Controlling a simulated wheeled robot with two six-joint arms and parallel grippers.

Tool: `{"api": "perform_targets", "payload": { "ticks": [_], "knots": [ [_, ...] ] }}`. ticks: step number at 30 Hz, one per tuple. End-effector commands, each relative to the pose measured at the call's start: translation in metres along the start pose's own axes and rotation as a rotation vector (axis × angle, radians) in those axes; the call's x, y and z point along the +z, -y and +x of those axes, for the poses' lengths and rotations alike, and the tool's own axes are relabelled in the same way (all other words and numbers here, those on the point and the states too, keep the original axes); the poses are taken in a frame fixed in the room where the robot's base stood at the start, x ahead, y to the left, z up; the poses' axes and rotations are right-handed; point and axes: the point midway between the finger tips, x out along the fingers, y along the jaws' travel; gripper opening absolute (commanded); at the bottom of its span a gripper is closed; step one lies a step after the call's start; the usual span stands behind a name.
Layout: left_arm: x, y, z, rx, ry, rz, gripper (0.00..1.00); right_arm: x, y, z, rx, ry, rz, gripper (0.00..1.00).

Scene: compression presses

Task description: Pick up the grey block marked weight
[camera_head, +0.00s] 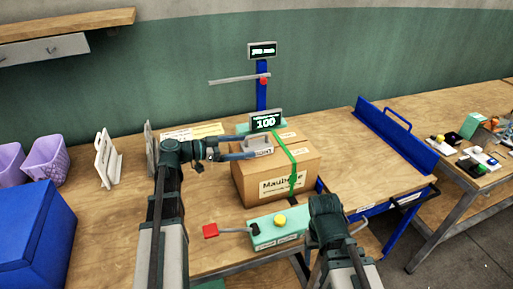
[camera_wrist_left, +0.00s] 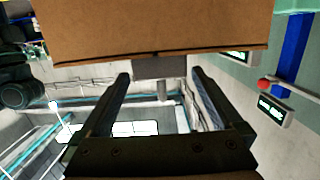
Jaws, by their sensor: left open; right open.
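The grey block (camera_head: 258,145) with a white label lies on top of a cardboard box (camera_head: 262,185). My left gripper (camera_head: 246,149) is open, level with the block, its fingers reaching toward it from the left. In the left wrist view the picture is turned over, with the box at the top. There the grey block (camera_wrist_left: 160,67) shows just ahead, between the two spread fingertips of the left gripper (camera_wrist_left: 161,76). I cannot tell whether they touch it. My right gripper (camera_head: 345,220) is open and empty at the front, near a green control box.
A green strap (camera_head: 291,165) crosses the box. Behind it stands a blue post with a display reading 100 (camera_head: 265,121). The green control box (camera_head: 277,229) has a yellow button. A blue-framed table (camera_head: 365,175) is at right, purple baskets (camera_head: 45,158) at left.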

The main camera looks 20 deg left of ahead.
Motion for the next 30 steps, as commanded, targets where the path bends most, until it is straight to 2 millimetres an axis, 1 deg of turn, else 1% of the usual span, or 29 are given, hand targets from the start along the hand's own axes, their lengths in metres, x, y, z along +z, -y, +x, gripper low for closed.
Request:
{"api": "perform_targets", "payload": {
  "ticks": [5, 9, 12, 19, 23, 24, 26, 27, 29, 30],
  "knots": [
    [0.000, 0.001, 0.017, 0.002, 0.000, 0.001, 1.00, 0.000, 0.000, 0.003, 0.000, 0.000, 0.000, 0.68],
    [0.001, 0.001, 0.038, 0.003, 0.000, 0.001, 1.00, 0.000, 0.001, 0.006, 0.000, 0.000, 0.000, 0.68],
    [0.000, 0.001, 0.049, 0.001, 0.000, 0.000, 1.00, 0.000, 0.001, 0.007, 0.000, 0.000, 0.000, 0.68],
    [-0.001, 0.001, 0.051, 0.000, 0.000, 0.000, 1.00, 0.000, 0.001, 0.007, 0.000, 0.000, 0.000, 0.68],
    [-0.001, 0.001, 0.050, 0.000, 0.000, 0.000, 0.77, 0.000, 0.001, 0.007, 0.000, 0.000, 0.000, 0.68],
    [-0.001, 0.001, 0.050, 0.000, 0.000, 0.000, 0.69, 0.000, 0.001, 0.007, 0.000, 0.000, 0.000, 0.68],
    [-0.001, 0.001, 0.050, 0.000, 0.000, 0.000, 0.59, 0.000, 0.001, 0.007, 0.000, 0.000, 0.000, 0.68],
    [-0.001, 0.001, 0.050, 0.000, 0.000, 0.000, 0.51, 0.000, 0.001, 0.007, 0.000, 0.000, 0.000, 0.68],
    [-0.001, 0.001, 0.050, 0.000, 0.000, 0.000, 0.41, 0.000, 0.001, 0.007, 0.000, 0.000, 0.000, 0.68],
    [-0.001, 0.001, 0.050, 0.000, 0.000, 0.000, 0.33, 0.000, 0.001, 0.007, 0.000, 0.000, 0.000, 0.68]
  ]
}}
